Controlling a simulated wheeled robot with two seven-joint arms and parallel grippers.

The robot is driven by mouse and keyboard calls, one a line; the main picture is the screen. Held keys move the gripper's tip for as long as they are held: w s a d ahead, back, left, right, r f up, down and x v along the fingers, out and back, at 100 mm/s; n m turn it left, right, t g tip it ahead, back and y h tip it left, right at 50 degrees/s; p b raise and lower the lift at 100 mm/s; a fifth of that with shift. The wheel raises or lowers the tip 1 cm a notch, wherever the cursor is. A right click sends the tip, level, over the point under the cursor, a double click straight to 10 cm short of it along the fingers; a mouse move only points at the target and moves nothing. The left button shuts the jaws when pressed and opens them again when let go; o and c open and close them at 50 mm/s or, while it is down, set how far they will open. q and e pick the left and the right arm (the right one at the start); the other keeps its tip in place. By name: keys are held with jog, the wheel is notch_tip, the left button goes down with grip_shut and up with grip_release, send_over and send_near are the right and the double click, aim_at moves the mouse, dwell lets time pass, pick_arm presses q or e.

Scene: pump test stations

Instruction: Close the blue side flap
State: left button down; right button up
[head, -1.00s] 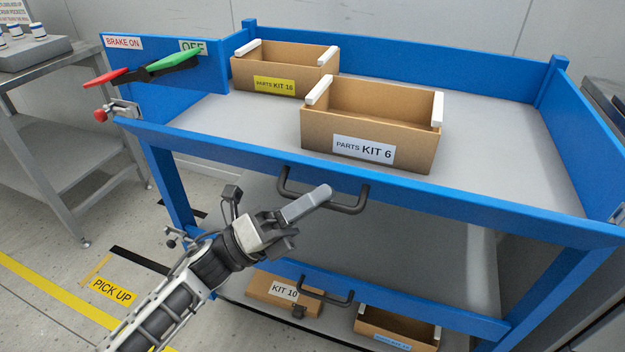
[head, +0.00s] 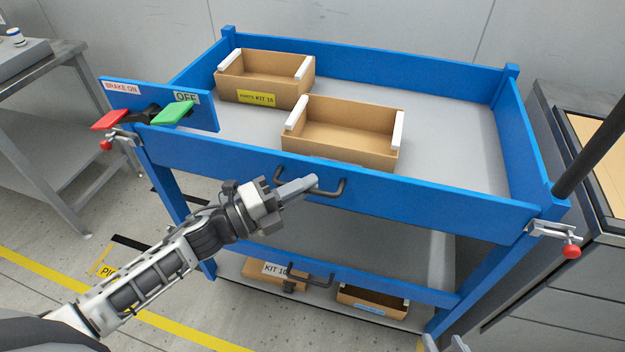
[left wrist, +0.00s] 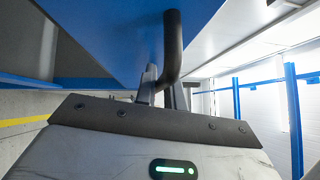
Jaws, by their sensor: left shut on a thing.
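The blue side flap (head: 415,195) is the long front panel of the blue cart's top deck. It stands upright or nearly so; its top edge hides the lower front of the nearer box. A dark bar handle (head: 342,188) sits on its outer face. My left gripper (head: 300,187) is shut on the left part of this handle. In the left wrist view the handle (left wrist: 172,45) runs down to the fingers, under the blue flap (left wrist: 110,35). A pale piece at the bottom edge seems to be my right gripper (head: 445,344), mostly cut off.
Latches with red knobs sit at the flap's left (head: 106,145) and right (head: 571,251) ends. Two cardboard boxes (head: 250,97) (head: 340,157) stand on the top deck. A red and green brake lever (head: 150,113) is at left. A grey cabinet (head: 555,290) stands close at right.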

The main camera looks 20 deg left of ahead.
pick_arm(q)
jog(key=shift+r, duration=0.15)
jog(key=c, duration=1.5)
grip_release()
jog(key=shift+w, duration=0.1)
jog(key=b+v, duration=0.2)
jog(key=v, duration=1.4)
